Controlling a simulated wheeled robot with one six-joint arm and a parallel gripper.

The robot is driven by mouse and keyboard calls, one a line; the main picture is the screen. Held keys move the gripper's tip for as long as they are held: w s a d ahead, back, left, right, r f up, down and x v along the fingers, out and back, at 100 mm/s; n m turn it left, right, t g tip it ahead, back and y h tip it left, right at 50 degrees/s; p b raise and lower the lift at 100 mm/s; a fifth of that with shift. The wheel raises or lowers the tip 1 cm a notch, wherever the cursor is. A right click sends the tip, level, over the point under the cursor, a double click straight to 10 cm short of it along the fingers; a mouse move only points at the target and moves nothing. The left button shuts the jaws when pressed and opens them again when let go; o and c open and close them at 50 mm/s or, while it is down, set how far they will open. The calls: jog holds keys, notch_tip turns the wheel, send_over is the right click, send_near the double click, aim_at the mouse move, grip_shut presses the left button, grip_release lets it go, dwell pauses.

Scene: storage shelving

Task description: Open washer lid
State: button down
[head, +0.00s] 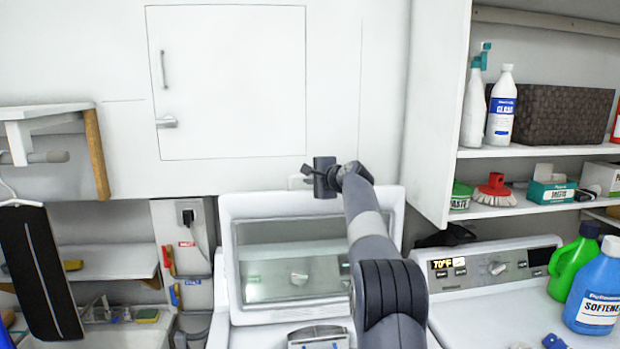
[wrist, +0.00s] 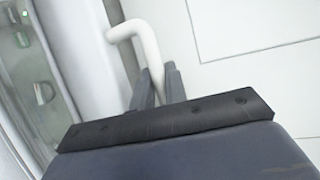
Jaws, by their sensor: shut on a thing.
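The washer lid (head: 262,204) stands raised at the back of the washer, a white frame around a see-through window. My gripper (head: 318,178) is at its top edge, in front of the white wall. In the wrist view my gripper (wrist: 159,86) has its dark fingers closed around a white bent handle (wrist: 146,38) at the lid's edge. The handle's far end between the fingers is partly hidden. The lid (wrist: 84,50) also shows on the left of the wrist view. My arm covers the lid's right part in the head view.
A white wall cabinet door (head: 230,80) is behind and above the lid. At right are open shelves with bottles and a dark basket (head: 555,112), and a second machine (head: 495,268) with green and blue bottles on top. A sink area lies at left.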

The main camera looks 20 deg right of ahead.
jog(key=shift+s+f+b, duration=0.1)
jog(key=shift+f+b, duration=0.05)
jog(key=shift+b, duration=0.2)
jog(key=shift+s+a+f+b, duration=0.15)
jog(key=shift+s+b, duration=0.35)
jog(key=shift+b, duration=0.6)
jog(key=s+a+t+b, duration=0.1)
jog(key=s+t+b, duration=0.1)
jog(key=s+b, duration=0.6)
jog(key=b, duration=0.5)
jog(key=shift+a+n, duration=0.3)
jog(key=shift+n, duration=0.1)
jog(key=shift+s, duration=0.1)
jog(key=c, duration=1.4)
grip_release()
jog(key=shift+c, duration=0.2)
jog(key=shift+s, duration=0.1)
jog(key=s+d+b, duration=0.2)
jog(key=s+b, duration=0.1)
jog(key=s, duration=0.7)
jog(key=shift+s+b, duration=0.2)
jog(key=shift+b, duration=0.1)
